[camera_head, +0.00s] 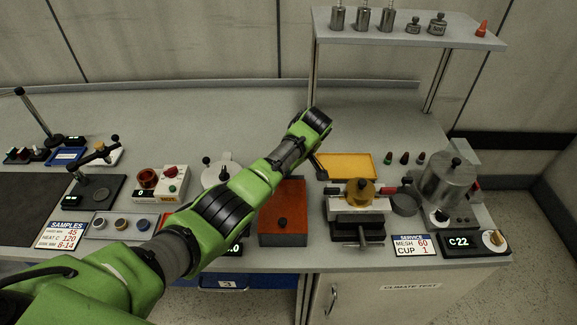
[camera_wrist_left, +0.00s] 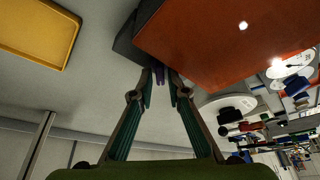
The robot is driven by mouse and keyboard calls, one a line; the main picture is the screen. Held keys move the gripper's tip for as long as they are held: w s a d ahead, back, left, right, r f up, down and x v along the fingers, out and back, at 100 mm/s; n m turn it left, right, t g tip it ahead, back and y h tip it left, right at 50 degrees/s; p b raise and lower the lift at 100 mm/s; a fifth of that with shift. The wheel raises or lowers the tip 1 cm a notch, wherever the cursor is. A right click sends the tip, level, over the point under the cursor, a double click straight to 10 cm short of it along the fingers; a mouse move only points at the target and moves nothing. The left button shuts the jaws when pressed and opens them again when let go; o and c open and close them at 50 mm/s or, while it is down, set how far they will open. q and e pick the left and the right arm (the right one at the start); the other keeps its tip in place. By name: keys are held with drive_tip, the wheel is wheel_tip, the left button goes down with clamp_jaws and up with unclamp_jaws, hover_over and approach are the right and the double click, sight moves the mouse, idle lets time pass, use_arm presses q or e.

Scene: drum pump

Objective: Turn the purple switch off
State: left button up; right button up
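A small purple switch (camera_wrist_left: 160,75) shows in the left wrist view on the dark base at the end of the orange-red box (camera_wrist_left: 215,45). My left gripper (camera_wrist_left: 160,88) has its two fingertips on either side of the switch, a narrow gap apart. I cannot tell whether they touch it. My left gripper there (camera_head: 319,165) is mostly hidden by the wrist. The switch is hidden in the head view. My right gripper is not in view.
A yellow tray (camera_head: 347,166) lies just right of my gripper. A clamp device with a brass top (camera_head: 359,191) stands right of the box. A shelf post (camera_head: 314,78) rises behind my wrist. A white round device (camera_head: 222,172) is left of the arm.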

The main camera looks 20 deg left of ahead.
use_arm(q)
drive_tip(key=v, duration=1.1)
drive_tip(key=shift+r, duration=0.3)
drive_tip(key=shift+d+f, duration=0.1)
